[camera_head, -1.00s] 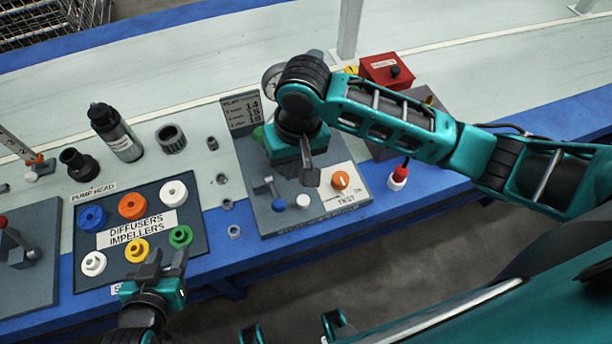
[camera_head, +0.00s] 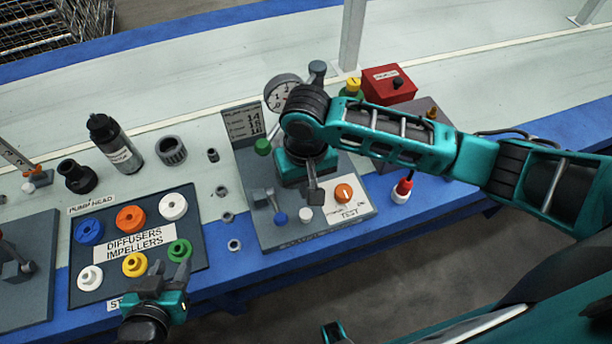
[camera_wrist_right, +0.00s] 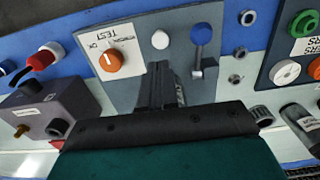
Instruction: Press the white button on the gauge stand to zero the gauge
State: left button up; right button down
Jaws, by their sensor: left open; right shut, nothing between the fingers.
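The gauge stand (camera_head: 262,236) is a grey panel with an orange TEST knob (camera_head: 344,193), a blue-tipped lever (camera_head: 280,218) and a round gauge (camera_head: 281,90) at its back. The white button (camera_head: 306,215) is at its front edge, between the blue tip and the knob; it also shows in the right wrist view (camera_wrist_right: 160,40). My right gripper (camera_head: 315,196) is shut and empty, pointing down above the panel just behind the button. In the wrist view its fingertips (camera_wrist_right: 160,66) appear apart from the button. My left gripper (camera_head: 170,270) is open and empty near the green ring.
A tray (camera_head: 200,232) of coloured diffusers and impellers lies left of the stand. A black bottle (camera_head: 115,143) stands at the back left. Small loose rings lie between the tray and stand.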

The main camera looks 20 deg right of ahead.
aim_at(306, 212)
pick_arm(q)
notch_tip(306, 212, down, 2)
jog(key=shift+f+b, duration=0.1)
jog(key=shift+b, duration=0.75)
pick_arm(e)
notch_tip(306, 212, down, 8)
jog(key=shift+r, duration=0.25)
pick_arm(q)
jog(key=shift+w+d, duration=0.15)
pick_arm(e)
jog(key=shift+f, duration=0.25)
pick_arm(q)
jog(key=shift+w+d+r, duration=0.15)
jog(key=shift+w+r, duration=0.05)
jog(key=shift+r, duration=0.2)
pick_arm(e)
jog(key=shift+f, duration=0.1)
